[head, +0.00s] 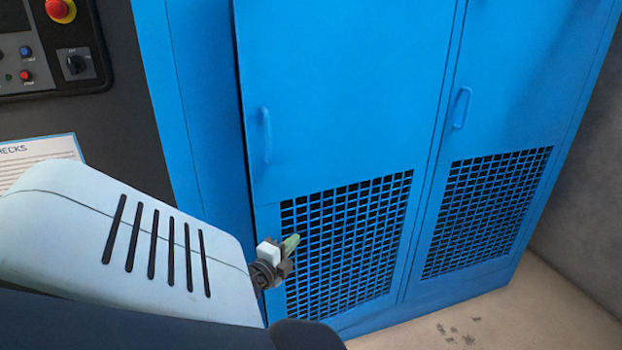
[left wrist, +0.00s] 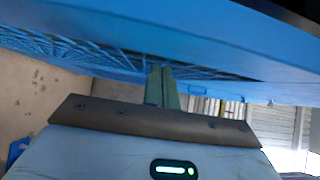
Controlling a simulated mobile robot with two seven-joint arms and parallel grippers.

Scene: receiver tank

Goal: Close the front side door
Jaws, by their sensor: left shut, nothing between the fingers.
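Two blue doors with grille panels fill the middle of the head view. The left door (head: 345,80) has a handle (head: 267,135) near its left edge, and a thin dark gap runs along that edge. I cannot tell whether it is fully flush. The right door (head: 520,70) has its own handle (head: 461,107) and looks flush. My left gripper (head: 291,244) is shut and empty, in front of the left door's grille near its lower left corner. In the left wrist view, its greenish fingers (left wrist: 161,86) are together, close to a blue panel; contact is unclear. My right gripper is out of view.
A dark control panel (head: 50,50) with a red knob (head: 60,9) and a paper notice (head: 38,156) is at the left. A grey wall (head: 590,190) stands at the right. The beige floor (head: 500,310) in front of the right door is clear apart from dark marks.

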